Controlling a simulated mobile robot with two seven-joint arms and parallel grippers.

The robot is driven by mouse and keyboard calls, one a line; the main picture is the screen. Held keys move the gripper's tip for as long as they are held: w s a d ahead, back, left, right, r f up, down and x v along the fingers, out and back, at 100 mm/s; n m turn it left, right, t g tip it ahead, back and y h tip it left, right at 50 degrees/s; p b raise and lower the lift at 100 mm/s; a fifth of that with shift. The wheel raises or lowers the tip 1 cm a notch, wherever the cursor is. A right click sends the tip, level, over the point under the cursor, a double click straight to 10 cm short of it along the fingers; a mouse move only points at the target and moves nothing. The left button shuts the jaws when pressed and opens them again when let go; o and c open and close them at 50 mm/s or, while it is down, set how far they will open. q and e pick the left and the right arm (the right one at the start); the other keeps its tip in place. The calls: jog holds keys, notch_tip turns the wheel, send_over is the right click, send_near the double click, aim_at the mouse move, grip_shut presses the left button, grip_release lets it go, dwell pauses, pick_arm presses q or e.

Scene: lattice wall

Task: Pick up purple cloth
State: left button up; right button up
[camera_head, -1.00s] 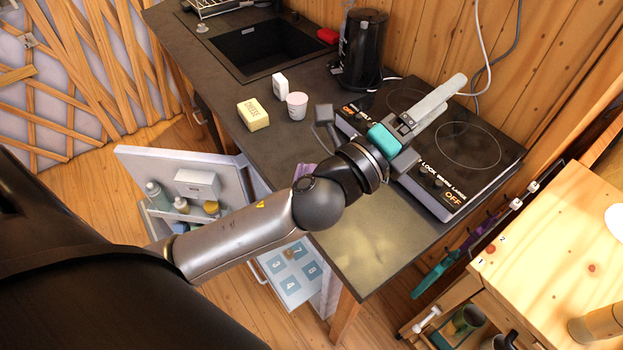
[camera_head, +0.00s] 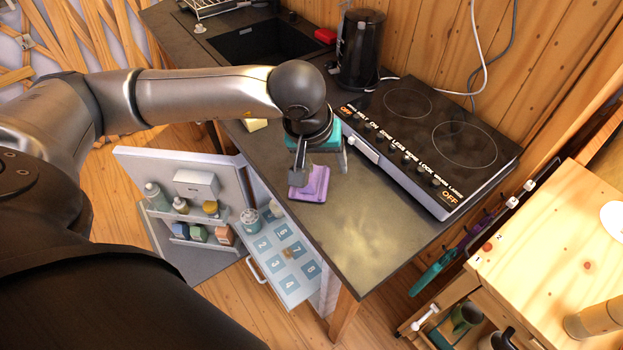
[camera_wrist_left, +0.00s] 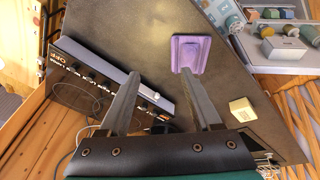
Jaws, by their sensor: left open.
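The purple cloth (camera_head: 312,186) lies flat on the dark countertop (camera_head: 360,235), near its front edge above the open drawer. It also shows in the left wrist view (camera_wrist_left: 190,54), ahead of the fingertips, as a folded purple rectangle with raised edges. My left gripper (camera_head: 321,172) is over the counter with its fingers pointing down, close to the cloth; one finger overlaps the cloth in the head view. In the left wrist view my left gripper (camera_wrist_left: 159,75) has its two fingers wide apart with nothing between them. My right gripper is not in view.
A cooktop (camera_head: 425,140) lies right of the gripper, with a black kettle (camera_head: 360,50) behind. A fridge door (camera_head: 190,190) and numbered drawer (camera_head: 285,260) stand open below. The butter block (camera_wrist_left: 242,109) shows near the cloth. The counter's front right is clear.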

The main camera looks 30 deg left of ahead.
pick_arm(q)
jog(key=w+a+y, duration=0.1)
jog(key=a+y, duration=0.1)
jog(key=a, duration=0.3)
send_over(316, 190)
jog(key=a, duration=0.1)
jog(key=f, duration=0.7)
jog(key=shift+s+a+f, duration=0.2)
jog(key=shift+s, duration=0.2)
jog(key=shift+m, duration=0.3)
jog(key=shift+x, duration=3.05)
jog(key=shift+a, duration=0.2)
grip_shut()
